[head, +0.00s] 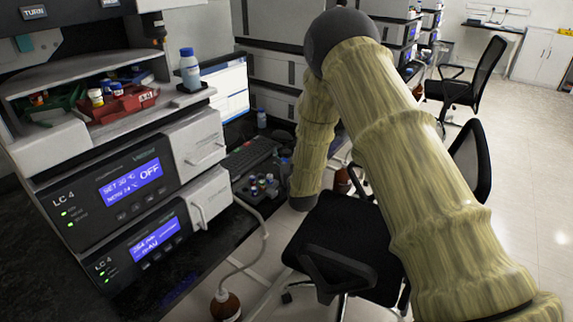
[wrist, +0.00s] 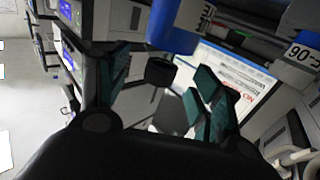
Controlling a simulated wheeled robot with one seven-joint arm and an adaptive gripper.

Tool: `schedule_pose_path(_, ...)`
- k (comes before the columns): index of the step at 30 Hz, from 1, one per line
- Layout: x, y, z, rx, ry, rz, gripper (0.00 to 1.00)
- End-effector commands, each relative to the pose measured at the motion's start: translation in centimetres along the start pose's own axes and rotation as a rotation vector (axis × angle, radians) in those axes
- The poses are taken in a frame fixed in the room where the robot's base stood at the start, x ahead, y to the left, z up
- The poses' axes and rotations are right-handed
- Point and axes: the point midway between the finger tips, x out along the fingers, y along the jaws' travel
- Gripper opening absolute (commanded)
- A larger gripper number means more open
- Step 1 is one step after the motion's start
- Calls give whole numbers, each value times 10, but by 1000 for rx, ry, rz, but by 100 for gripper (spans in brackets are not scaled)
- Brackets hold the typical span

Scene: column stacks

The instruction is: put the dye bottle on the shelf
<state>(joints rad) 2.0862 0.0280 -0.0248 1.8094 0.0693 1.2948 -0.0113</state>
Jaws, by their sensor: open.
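I cannot tell for sure which bottle is the dye bottle. A clear bottle with a blue cap (head: 190,72) stands upright on a small dark pad at the right end of the instrument stack's open shelf (head: 60,150) in the head view. Several small bottles (head: 262,187) stand together on the bench by the keyboard. My gripper (wrist: 160,88) shows in the wrist view with its teal-padded fingers apart and nothing seen between them. In the head view my sleeved arm hides it. A large blue round thing (wrist: 170,28) fills the wrist view's top edge, partly cut off.
A red tray (head: 118,105) and a green tray (head: 60,103) with small vials lie on the stack's shelf. A monitor (head: 228,88) and keyboard (head: 248,155) sit beside it. Black chairs (head: 345,240) stand near my arm. Open floor lies at the right.

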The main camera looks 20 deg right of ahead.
Motion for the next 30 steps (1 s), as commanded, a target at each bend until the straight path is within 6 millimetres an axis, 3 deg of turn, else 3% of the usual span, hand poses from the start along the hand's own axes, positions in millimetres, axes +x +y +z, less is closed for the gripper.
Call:
schedule_pose_path(6,20,0,0,0,0,0,65)
schedule_pose_path(14,21,0,0,0,-1,0,65)
schedule_pose_path(24,21,0,1,0,-2,0,3)
schedule_pose_path(30,20,0,4,0,-7,0,0)
